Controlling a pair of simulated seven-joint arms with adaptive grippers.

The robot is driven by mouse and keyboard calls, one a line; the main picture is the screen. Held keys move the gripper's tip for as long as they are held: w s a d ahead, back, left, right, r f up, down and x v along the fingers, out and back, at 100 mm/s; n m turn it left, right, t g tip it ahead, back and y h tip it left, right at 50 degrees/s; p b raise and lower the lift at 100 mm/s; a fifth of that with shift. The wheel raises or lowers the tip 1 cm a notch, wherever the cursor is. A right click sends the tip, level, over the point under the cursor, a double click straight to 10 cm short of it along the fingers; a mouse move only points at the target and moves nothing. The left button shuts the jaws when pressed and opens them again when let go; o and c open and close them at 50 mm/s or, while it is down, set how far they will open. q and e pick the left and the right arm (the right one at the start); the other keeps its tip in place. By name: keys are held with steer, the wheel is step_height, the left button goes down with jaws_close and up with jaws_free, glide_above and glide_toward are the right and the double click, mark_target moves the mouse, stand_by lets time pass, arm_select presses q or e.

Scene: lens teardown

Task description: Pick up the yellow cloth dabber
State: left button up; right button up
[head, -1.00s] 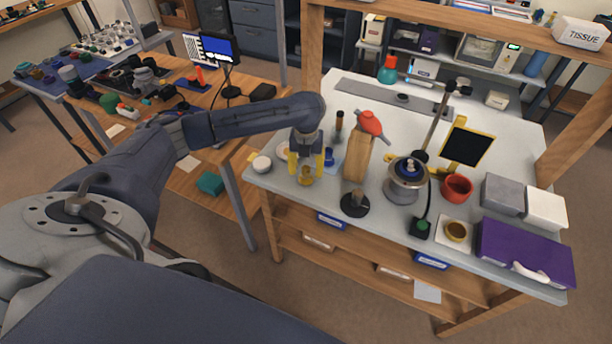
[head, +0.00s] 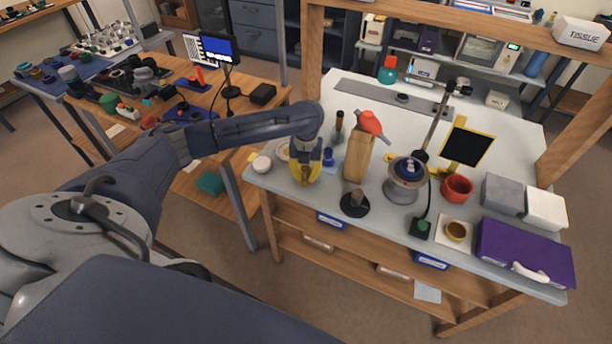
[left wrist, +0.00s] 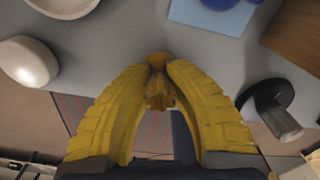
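The yellow cloth dabber (left wrist: 159,92) shows in the left wrist view between the curved yellow fingers of my left gripper (left wrist: 159,68). The fingers have closed in on it from both sides, and their tips touch it. In the head view my left gripper (head: 303,180) points down at the front left of the grey worktable (head: 285,189), and its yellow fingers largely hide the dabber. I cannot tell whether the dabber rests on the table or is slightly raised. My right gripper is not in view.
A white round pot (head: 262,163) stands left of my gripper. A small blue item (head: 328,157), a wooden block (head: 356,160) with a red bulb (head: 369,122) and a black-based stand (head: 354,206) stand to its right. A grey lens fixture (head: 404,188) lies further right.

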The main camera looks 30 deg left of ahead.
mark_target(306, 169)
arm_select(q)
jaws_close()
steer(key=shift+r, duration=0.15)
step_height(306, 169, up, 20)
stand_by(0.7)
steer(key=shift+o, duration=0.7)
jaws_free()
jaws_close()
